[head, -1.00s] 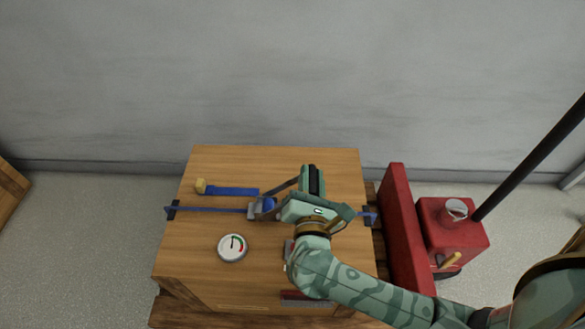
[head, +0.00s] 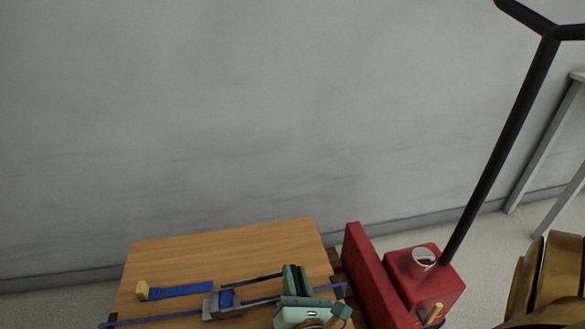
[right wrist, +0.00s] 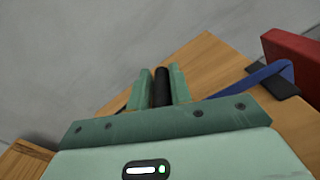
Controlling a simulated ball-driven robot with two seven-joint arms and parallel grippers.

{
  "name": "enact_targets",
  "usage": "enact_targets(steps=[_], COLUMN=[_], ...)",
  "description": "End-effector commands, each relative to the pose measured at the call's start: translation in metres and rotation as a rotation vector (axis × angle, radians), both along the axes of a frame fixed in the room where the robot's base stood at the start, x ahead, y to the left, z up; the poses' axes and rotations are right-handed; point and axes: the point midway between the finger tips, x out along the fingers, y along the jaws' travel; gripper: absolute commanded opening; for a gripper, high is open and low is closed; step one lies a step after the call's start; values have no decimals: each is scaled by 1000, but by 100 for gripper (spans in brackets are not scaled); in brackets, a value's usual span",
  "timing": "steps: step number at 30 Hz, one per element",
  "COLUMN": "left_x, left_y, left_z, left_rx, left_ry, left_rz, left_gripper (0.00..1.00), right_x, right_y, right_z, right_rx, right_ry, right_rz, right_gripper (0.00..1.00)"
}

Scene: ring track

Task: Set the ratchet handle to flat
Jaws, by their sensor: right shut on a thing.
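The ratchet (head: 222,304) sits on the blue strap (head: 160,316) across the wooden crate top (head: 230,243). Its grey handle bar (head: 256,280) runs right from the ratchet, at a low slant close to the strap's line. My right gripper (head: 294,278) is shut on the handle's black grip. In the right wrist view the black grip (right wrist: 162,86) stands between the two green fingers. Whether the handle lies fully flat is hard to tell from this angle. My left gripper is out of view.
A loose blue strap end (head: 185,290) with a yellow block (head: 142,290) lies at the crate's left. Right of the crate stand a red panel (head: 375,280) and a red box (head: 425,285) beside a dark pole (head: 500,150). A grey wall (head: 200,120) is behind.

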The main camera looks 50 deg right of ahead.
Motion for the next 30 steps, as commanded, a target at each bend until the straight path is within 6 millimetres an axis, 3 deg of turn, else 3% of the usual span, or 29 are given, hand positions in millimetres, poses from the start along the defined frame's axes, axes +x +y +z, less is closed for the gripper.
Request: enact_targets(steps=[13, 14, 15, 16, 25, 30], left_x=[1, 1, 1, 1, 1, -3], left_y=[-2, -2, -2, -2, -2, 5], left_z=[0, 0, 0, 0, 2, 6], left_rx=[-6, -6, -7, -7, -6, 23], left_ry=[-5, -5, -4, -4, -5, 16], left_rz=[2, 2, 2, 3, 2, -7], left_gripper=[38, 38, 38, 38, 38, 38], right_x=[0, 0, 0, 0, -1, -20], right_y=[4, 4, 4, 4, 3, 15], right_z=[-4, -4, -4, -4, -2, 1], right_rx=[-1, -1, -1, -1, 0, 1], right_ry=[11, 11, 10, 10, 4, 4], right_rz=[12, 13, 12, 12, 6, 5], right_gripper=[0, 26, 37, 40, 40, 40])
